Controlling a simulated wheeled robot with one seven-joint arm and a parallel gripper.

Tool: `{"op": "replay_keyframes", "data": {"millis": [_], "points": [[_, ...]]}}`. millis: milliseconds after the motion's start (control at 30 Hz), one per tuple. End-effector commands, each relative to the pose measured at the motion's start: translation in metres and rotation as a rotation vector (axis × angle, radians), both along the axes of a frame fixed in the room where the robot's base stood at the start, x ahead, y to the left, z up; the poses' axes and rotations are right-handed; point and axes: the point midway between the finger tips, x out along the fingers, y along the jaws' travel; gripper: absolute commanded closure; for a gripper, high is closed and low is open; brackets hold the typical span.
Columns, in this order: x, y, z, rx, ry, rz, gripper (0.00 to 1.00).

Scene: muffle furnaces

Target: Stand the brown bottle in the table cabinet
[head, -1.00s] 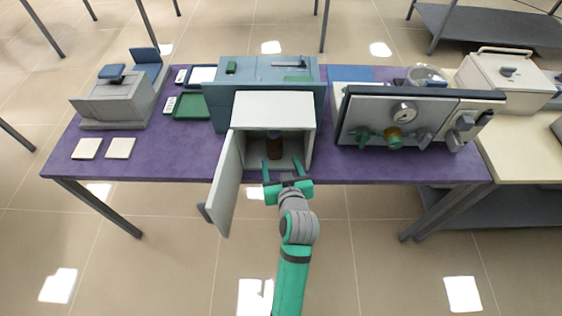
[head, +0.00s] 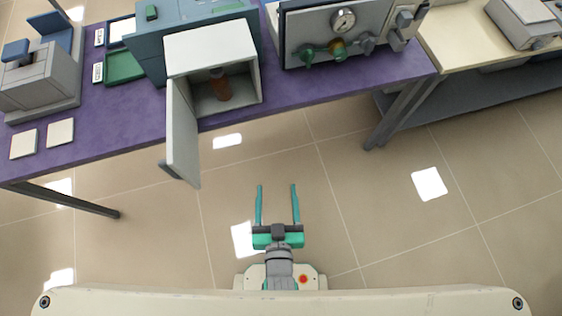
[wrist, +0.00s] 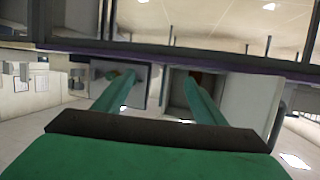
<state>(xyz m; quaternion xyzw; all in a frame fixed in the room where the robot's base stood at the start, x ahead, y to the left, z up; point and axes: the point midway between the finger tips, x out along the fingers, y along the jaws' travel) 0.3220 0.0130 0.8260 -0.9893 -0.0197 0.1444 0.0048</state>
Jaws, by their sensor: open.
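The brown bottle (head: 220,86) stands upright inside the small white table cabinet (head: 211,46), on the cabinet's floor. The cabinet's door (head: 182,135) hangs wide open at its left side, past the table's front edge. My gripper (head: 277,205) is open and empty, well in front of and below the cabinet, over the bare floor. In the wrist view my gripper's two fingers (wrist: 158,92) are spread with nothing between them. The open cabinet shows there too, and a brown patch inside it is too dim to make out.
The purple table (head: 300,97) also bears a grey instrument panel (head: 370,38) with a gauge and knobs, a green tray (head: 123,66), two pale tiles (head: 60,132) and a grey device (head: 42,78) at left. A cream table (head: 470,40) adjoins at right. The floor between is clear.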

Motion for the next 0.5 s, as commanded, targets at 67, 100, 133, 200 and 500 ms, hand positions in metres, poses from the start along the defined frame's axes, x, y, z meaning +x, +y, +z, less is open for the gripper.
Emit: {"op": "replay_keyframes", "data": {"millis": [67,100,133,200,500], "points": [[-0.028,-0.005,0.007,-0.006,-0.005,-0.017,0.35],[-0.040,-0.007,0.011,-0.009,-0.011,-0.024,0.35],[-0.048,-0.009,0.015,-0.010,-0.016,-0.027,0.35],[-0.063,-0.011,0.023,-0.014,-0.028,-0.033,0.35],[-0.091,-0.013,0.043,-0.017,-0.056,-0.041,0.35]]}}
